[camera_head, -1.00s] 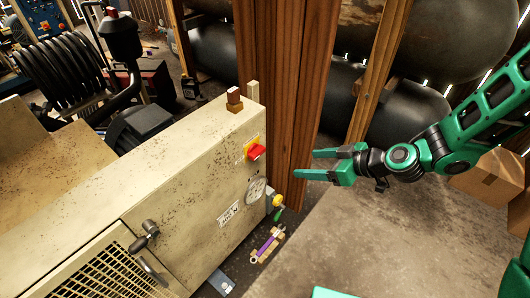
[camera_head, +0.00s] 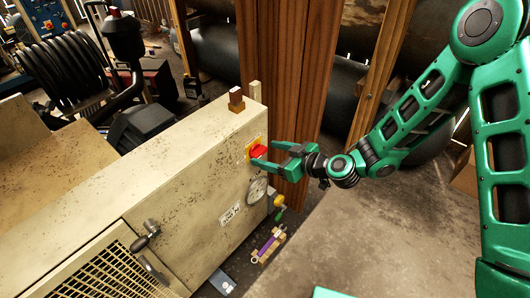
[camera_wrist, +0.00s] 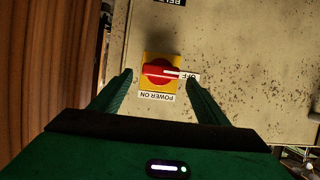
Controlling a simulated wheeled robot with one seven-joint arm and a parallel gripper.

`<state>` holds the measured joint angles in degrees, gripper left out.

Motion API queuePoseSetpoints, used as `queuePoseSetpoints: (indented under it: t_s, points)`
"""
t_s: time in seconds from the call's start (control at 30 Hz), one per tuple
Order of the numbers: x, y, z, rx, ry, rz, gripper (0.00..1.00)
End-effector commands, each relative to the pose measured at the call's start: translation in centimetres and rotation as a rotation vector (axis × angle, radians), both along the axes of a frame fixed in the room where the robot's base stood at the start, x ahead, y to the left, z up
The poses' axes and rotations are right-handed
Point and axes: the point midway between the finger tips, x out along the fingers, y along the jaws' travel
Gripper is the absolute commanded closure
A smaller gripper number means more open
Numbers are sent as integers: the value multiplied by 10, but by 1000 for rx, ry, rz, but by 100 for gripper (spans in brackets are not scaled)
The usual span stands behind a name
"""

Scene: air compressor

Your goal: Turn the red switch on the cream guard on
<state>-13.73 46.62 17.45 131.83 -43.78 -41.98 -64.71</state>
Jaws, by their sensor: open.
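My gripper (camera_head: 272,155) is open at the switch. In the wrist view my gripper's fingers (camera_wrist: 160,80) stand on either side of the switch, with gaps between them and the knob. Whether the fingertips touch the panel I cannot tell.
A brown block (camera_head: 236,97) stands on the guard's top. Wooden posts (camera_head: 285,80) rise close behind my gripper. A black latch handle (camera_head: 146,236) is on the guard's front.

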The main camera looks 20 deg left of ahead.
Motion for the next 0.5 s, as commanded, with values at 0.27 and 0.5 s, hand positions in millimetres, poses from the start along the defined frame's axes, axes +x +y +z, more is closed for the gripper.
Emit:
queuePoseSetpoints:
  t_s: [0.27, 0.5]
  points:
    - [8, 20, -9, 0, 0, 0, 31]
    - [9, 21, -10, 0, 1, 0, 31]
